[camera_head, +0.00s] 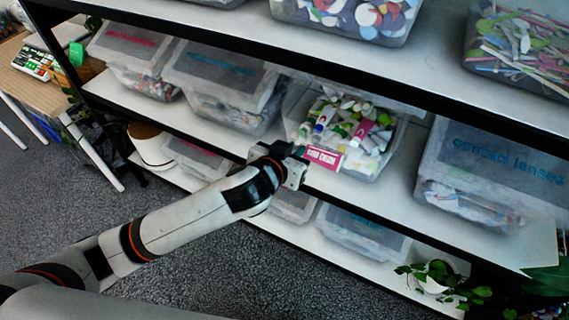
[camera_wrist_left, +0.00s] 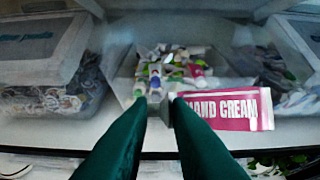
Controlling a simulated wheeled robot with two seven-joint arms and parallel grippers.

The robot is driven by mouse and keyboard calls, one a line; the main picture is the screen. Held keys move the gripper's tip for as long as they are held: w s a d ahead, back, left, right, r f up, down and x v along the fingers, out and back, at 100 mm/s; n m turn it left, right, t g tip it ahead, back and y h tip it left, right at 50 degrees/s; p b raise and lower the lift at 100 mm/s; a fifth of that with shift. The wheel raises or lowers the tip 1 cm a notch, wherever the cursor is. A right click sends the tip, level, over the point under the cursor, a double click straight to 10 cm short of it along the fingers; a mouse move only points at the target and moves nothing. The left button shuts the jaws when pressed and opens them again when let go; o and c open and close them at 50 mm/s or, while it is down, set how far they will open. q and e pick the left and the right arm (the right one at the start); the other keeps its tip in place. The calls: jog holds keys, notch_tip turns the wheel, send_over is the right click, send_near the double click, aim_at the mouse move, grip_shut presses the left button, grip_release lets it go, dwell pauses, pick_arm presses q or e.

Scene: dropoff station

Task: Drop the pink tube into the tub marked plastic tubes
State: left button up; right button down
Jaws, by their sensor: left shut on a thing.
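The pink tube (camera_head: 325,158), lettered "HAND CREAM", is in my left gripper (camera_head: 301,152). In the left wrist view the tube (camera_wrist_left: 232,109) sticks out to the right of the green fingertips (camera_wrist_left: 160,108), which are shut on its left end. An open clear tub (camera_head: 362,174) full of mixed tubes stands on the middle shelf, just behind the held tube. It also shows in the left wrist view (camera_wrist_left: 124,88), straight ahead of the fingers. The tube is in front of this tub, overlapping it in view. I cannot read a label on it. My right gripper is out of view.
Lidded tubs stand left (camera_head: 215,72) and right (camera_head: 490,160) of the open tub. The upper shelf (camera_head: 440,65) with more tubs hangs above. Lower tubs (camera_head: 362,232) and a potted plant (camera_head: 432,275) sit below. Grey floor in front is clear.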

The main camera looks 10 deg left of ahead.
pick_arm(q)
jog(key=w+d+f+b, duration=0.1)
jog(key=w+d+b, duration=0.2)
jog(key=w, duration=1.2)
jog(key=shift+d+f, duration=0.2)
jog(key=shift+d, duration=0.7)
jog(key=o, duration=0.9)
jog(key=shift+c, duration=0.2)
jog(key=shift+s, duration=0.15)
jog(key=b+v, duration=0.1)
jog(key=v, duration=1)
jog(key=shift+s+r, duration=0.2)
jog(key=shift+s, duration=0.1)
jog(key=shift+a, duration=0.1)
